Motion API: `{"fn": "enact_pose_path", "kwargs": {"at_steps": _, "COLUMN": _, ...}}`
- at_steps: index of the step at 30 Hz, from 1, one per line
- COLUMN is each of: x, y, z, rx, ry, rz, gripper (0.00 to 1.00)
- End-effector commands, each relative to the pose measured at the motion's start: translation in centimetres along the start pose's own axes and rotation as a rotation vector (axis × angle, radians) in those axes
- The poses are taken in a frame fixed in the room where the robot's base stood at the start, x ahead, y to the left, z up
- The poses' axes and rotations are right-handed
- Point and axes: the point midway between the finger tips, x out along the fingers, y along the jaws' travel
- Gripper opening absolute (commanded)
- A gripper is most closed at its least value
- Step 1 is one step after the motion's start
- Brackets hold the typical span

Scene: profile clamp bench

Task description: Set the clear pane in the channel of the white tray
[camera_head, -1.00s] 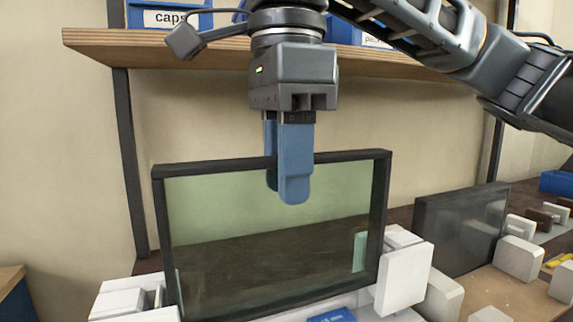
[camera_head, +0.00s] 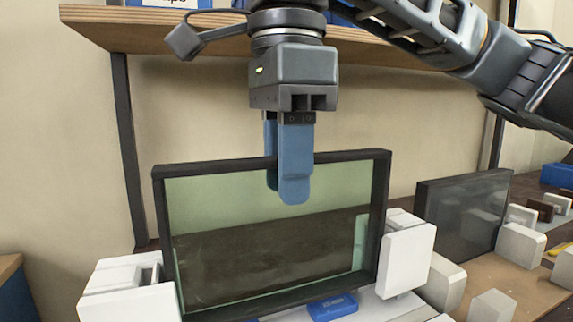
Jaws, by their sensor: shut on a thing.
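The clear pane (camera_head: 275,215) stands upright in a dark frame in the middle of the head view, with a greenish see-through face. My gripper (camera_head: 290,190) is shut on the top bar of its frame, near the middle, with one blue finger in front and the other behind. The white tray (camera_head: 395,308) shows below and to the right of the pane, with white blocks (camera_head: 407,258) at the right and a slotted white block (camera_head: 130,290) at the left. The pane's lower edge is near the tray; whether it sits in the channel cannot be told.
A blue piece (camera_head: 333,307) lies on the tray in front of the pane. A second dark-framed pane (camera_head: 465,215) stands at the right, among several pale blocks (camera_head: 521,245). A wooden shelf (camera_head: 150,38) runs behind my gripper.

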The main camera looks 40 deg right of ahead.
Motion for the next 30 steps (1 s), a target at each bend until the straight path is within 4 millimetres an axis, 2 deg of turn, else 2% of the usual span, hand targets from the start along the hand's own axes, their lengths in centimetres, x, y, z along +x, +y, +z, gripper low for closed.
{"fn": "enact_pose_path", "kwargs": {"at_steps": 24, "x": 2.1, "y": 0.0, "z": 0.0, "rx": 0.000, "ry": 0.000, "rz": -0.001, "gripper": 0.00}}
{"fn": "enact_pose_path", "kwargs": {"at_steps": 29, "x": 2.0, "y": 0.0, "z": 0.0, "rx": 0.000, "ry": 0.000, "rz": -0.001, "gripper": 0.00}}
{"fn": "enact_pose_path", "kwargs": {"at_steps": 30, "x": 2.0, "y": 0.0, "z": 0.0, "rx": 0.000, "ry": 0.000, "rz": -0.001, "gripper": 0.31}}
